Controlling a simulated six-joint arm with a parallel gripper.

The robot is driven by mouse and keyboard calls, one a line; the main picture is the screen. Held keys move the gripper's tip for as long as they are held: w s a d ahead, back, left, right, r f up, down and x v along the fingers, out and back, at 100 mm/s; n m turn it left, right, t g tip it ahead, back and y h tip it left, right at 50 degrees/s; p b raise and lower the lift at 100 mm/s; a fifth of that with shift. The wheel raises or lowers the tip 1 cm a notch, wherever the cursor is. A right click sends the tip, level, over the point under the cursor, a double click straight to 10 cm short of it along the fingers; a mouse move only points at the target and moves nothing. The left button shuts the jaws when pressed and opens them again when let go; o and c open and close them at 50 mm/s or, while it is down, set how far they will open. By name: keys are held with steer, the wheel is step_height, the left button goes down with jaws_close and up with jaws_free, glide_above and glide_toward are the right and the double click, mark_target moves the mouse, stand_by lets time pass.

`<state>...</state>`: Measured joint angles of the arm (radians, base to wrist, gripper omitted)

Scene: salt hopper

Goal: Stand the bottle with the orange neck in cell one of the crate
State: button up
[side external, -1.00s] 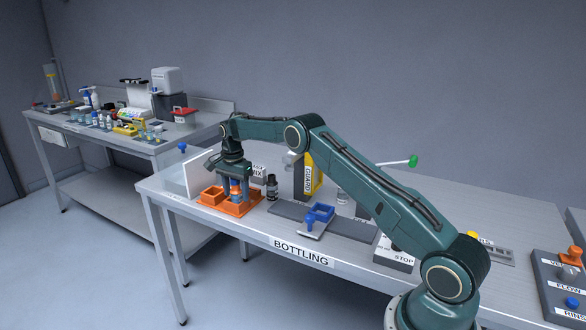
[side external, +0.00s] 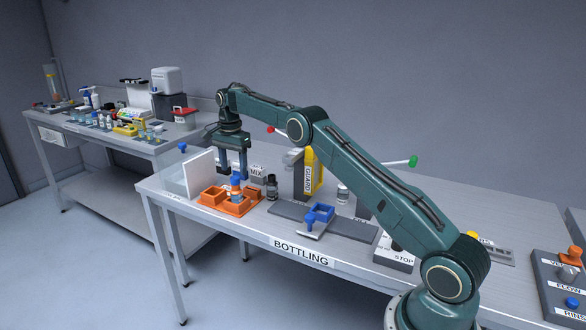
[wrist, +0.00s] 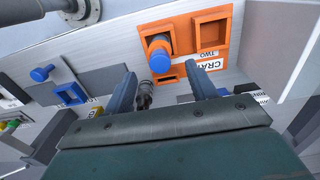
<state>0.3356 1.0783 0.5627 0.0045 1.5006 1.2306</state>
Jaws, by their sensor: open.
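The orange crate (side external: 212,199) stands at the left end of the bottling table. A bottle with a blue cap (side external: 236,184) stands upright in one cell of the crate. A little orange shows below its cap in the wrist view (wrist: 158,58). The crate's other cell, beside the label TWO in the wrist view (wrist: 211,33), is empty. The label of the bottle's cell is hidden. My gripper (side external: 233,176) is open and empty just above the bottle, its fingers apart in the wrist view (wrist: 162,82).
A dark bottle (side external: 271,187) stands right of the crate. A clear and white panel (side external: 200,172) stands close behind the crate on the left. A blue holder (side external: 319,214) and a yellow guard (side external: 313,172) are farther right. The table's front edge is near the crate.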

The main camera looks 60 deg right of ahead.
steer(key=shift+r, duration=1.6)
steer(key=shift+a+r, duration=0.2)
steer(key=shift+r, duration=0.25)
steer(key=s+a+r+n+t, duration=0.1)
steer(key=s+a+r+n, duration=0.4)
steer(key=s+a+r, duration=0.3)
steer(key=s+a+r+n+t, duration=0.2)
steer(key=s+a+r+n, duration=0.3)
steer(key=s+r, duration=0.45)
steer(key=s+a+f+n+t, duration=0.1)
steer(key=s+a+f+n, duration=0.1)
steer(key=s, duration=0.6)
steer(key=s+a+f+n, duration=0.3)
steer(key=s, duration=0.6)
steer(key=s+a+f+n+t, duration=0.1)
steer(key=s+a+f+n, duration=0.2)
steer(key=s, duration=0.6)
steer(key=shift+f+t, duration=0.3)
